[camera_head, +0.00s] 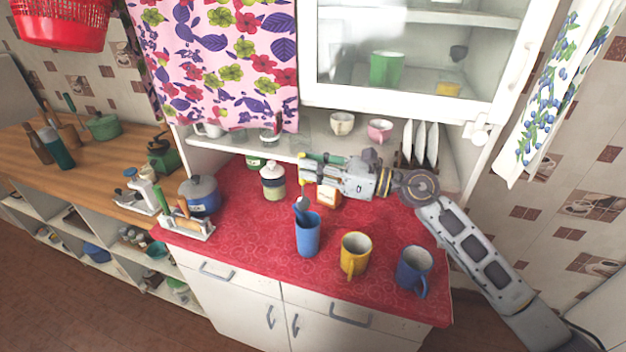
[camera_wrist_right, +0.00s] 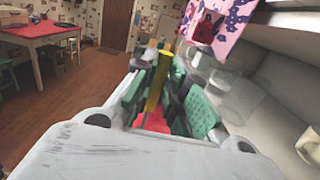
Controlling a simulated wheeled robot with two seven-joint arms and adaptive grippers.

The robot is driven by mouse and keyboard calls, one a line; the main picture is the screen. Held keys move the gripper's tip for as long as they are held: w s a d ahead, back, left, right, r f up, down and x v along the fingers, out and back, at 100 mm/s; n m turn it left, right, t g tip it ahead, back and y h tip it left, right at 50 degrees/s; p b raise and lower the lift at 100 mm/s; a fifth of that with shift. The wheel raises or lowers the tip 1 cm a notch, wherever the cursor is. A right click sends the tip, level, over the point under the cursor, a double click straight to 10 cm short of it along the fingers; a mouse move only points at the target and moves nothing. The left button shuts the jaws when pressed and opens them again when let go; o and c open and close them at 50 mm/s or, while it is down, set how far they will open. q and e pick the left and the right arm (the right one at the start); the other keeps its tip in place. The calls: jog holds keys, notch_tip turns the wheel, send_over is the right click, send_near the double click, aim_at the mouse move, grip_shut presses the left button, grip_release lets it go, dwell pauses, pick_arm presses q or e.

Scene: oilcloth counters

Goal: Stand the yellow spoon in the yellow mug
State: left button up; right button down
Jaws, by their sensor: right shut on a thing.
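The yellow mug (camera_head: 353,262) stands upright on the red counter, near its front edge. My right gripper (camera_head: 306,168) is above the back of the counter, behind and left of the mug and clearly apart from it. In the right wrist view, the green pads of the right gripper (camera_wrist_right: 170,108) are shut on the yellow spoon (camera_wrist_right: 158,82), whose handle sticks up between them. My left gripper is not in view.
A lidded jar (camera_head: 273,184), a blue pot (camera_head: 200,194) and a utensil holder (camera_head: 187,228) are further left. Shelves rise behind.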

aim_at(303, 184)
jog(key=shift+f, duration=0.1)
jog(key=shift+f, duration=1.8)
jog(key=c, duration=1.4)
grip_release()
jog(key=shift+c, duration=0.2)
jog(key=shift+d, duration=0.15)
